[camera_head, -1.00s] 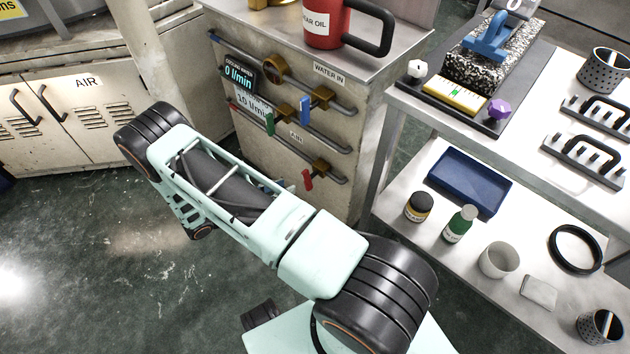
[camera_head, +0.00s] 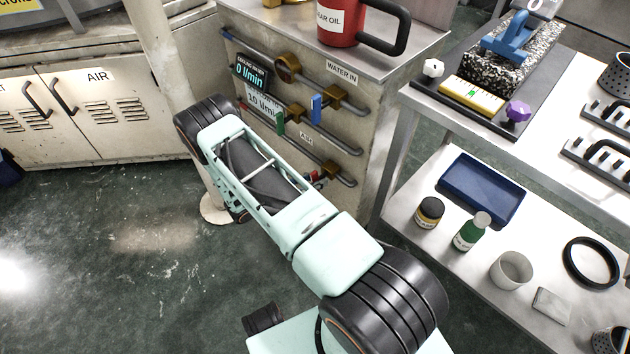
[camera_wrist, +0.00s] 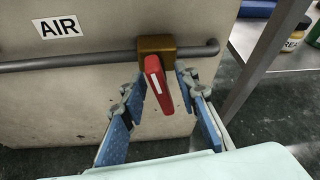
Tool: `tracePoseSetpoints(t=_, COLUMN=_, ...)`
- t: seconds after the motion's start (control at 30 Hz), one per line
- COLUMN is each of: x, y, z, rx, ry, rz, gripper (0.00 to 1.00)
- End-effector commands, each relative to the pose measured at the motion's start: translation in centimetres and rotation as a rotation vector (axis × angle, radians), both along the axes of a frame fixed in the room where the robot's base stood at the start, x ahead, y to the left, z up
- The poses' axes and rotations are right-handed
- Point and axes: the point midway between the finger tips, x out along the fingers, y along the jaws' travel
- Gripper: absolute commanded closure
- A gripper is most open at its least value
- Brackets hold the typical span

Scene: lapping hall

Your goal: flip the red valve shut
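The red valve handle (camera_wrist: 162,84) hangs from a brass body (camera_wrist: 156,45) on the lowest grey pipe in the wrist view. It points downward, tilted slightly, across the pipe. In the head view the red handle (camera_head: 313,176) shows only in part, behind my arm. My gripper (camera_wrist: 163,88) is open, its blue-padded fingers on either side of the handle. A gap shows on the right side of the handle; contact on the left is hard to tell. The gripper is largely hidden by my arm in the head view.
Above are a blue handle (camera_head: 316,108) and a green handle (camera_head: 280,122) on other pipes. A red oil can (camera_head: 340,22) stands on the cabinet top. At right, a bench shelf holds a blue tray (camera_head: 484,188) and bottles. The floor at left is clear.

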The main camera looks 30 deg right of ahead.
Motion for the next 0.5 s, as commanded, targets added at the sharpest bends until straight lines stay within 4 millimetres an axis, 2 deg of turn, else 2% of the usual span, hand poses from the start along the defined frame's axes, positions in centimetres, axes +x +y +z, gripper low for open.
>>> tracePoseSetpoints(t=0.13, x=0.00, y=0.01, z=0.03, rx=0.000, ry=0.000, rz=0.000, gripper=0.73)
tracePoseSetpoints(t=0.37, x=0.01, y=0.04, z=0.04, rx=0.000, ry=0.000, rz=0.000, gripper=0.98)
tracePoseSetpoints(t=0.5, x=0.00, y=0.04, z=0.05, rx=-0.001, ry=0.000, rz=0.000, gripper=1.00)
